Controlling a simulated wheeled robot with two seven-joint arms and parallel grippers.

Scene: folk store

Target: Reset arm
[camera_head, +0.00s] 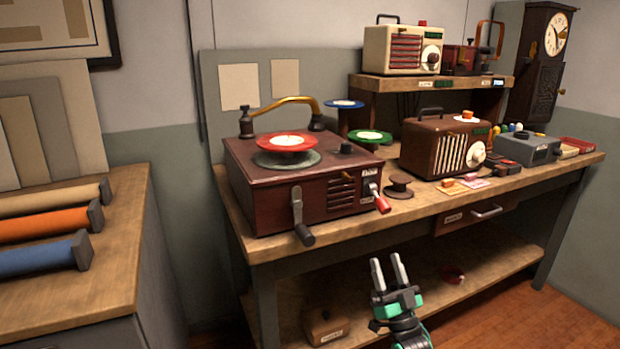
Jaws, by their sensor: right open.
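My right gripper (388,272) shows at the bottom centre, in front of the workbench's front edge. Its two pale fingers point up and are apart, with nothing between them. The green and black wrist (400,312) is below the fingers. My left gripper is not in view. The wooden workbench (420,212) carries a dark red record player (270,190) with a red disc (288,142) on top, just beyond and left of my right gripper.
A brown radio (428,148) and a grey box (527,148) stand on the bench's right part. A raised shelf (385,84) holds a cream radio (402,48). A left counter (90,285) bears coloured rolls. Floor (545,318) at lower right is clear.

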